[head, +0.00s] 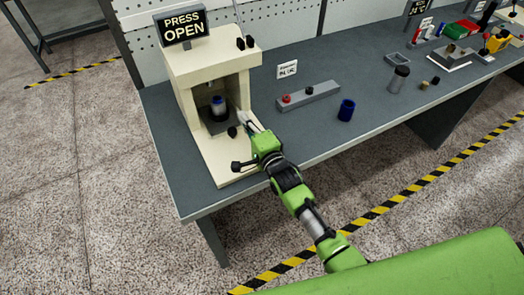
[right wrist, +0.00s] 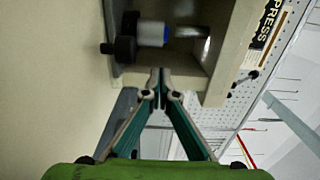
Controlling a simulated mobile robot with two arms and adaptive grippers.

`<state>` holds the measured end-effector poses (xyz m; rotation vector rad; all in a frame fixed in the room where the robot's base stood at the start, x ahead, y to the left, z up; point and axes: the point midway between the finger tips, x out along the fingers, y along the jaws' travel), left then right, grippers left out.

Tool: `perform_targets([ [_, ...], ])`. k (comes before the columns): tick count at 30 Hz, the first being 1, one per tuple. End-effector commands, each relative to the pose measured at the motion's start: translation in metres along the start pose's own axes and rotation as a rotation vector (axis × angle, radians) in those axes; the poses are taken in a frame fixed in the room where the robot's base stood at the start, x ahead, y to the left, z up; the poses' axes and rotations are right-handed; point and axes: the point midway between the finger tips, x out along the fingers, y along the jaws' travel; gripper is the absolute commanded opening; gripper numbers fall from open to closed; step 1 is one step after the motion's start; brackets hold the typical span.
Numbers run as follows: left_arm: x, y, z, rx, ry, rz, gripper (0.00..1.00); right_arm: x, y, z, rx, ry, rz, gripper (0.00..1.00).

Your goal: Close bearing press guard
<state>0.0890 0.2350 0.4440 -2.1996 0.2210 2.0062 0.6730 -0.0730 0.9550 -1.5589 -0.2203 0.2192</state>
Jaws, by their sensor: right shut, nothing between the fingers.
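The cream press (head: 214,62) stands at the left end of the bench with its front opening uncovered. A sign (head: 184,27) on top reads PRESS OPEN. A cream panel (head: 211,155), which looks like the guard, slopes out below the opening; it fills the left of the right wrist view (right wrist: 50,80). A blue-and-white part (head: 218,106) stands on a black base inside, also seen in the right wrist view (right wrist: 152,34). My right gripper (head: 246,119) is shut and empty in front of the opening's right side; its fingertips show in the right wrist view (right wrist: 161,92). My left gripper is out of view.
A grey block (head: 315,95) with a red knob and a dark blue cup (head: 346,110) are on the bench (head: 300,135) to the right. Several coloured parts lie farther right. A pegboard (head: 290,25) stands behind. The bench between press and grey block is mostly clear.

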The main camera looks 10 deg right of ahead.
Motion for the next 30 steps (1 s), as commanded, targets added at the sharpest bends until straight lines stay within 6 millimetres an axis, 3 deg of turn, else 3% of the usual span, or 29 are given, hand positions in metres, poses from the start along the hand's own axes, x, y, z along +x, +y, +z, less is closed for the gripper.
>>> perform_targets([
  [1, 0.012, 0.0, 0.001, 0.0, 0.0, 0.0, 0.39, 0.011, 0.004, 0.0, -0.001, 0.0, -0.003, 0.0],
  [6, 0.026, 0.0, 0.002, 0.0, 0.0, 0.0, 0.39, 0.038, 0.004, 0.0, 0.0, 0.0, -0.001, 0.0],
  [12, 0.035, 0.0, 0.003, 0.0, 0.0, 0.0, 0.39, 0.055, 0.002, 0.0, 0.0, 0.0, 0.001, 0.0],
  [30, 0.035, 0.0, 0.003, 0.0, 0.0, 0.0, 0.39, 0.06, -0.004, 0.0, 0.0, 0.001, -0.006, 0.0],
])
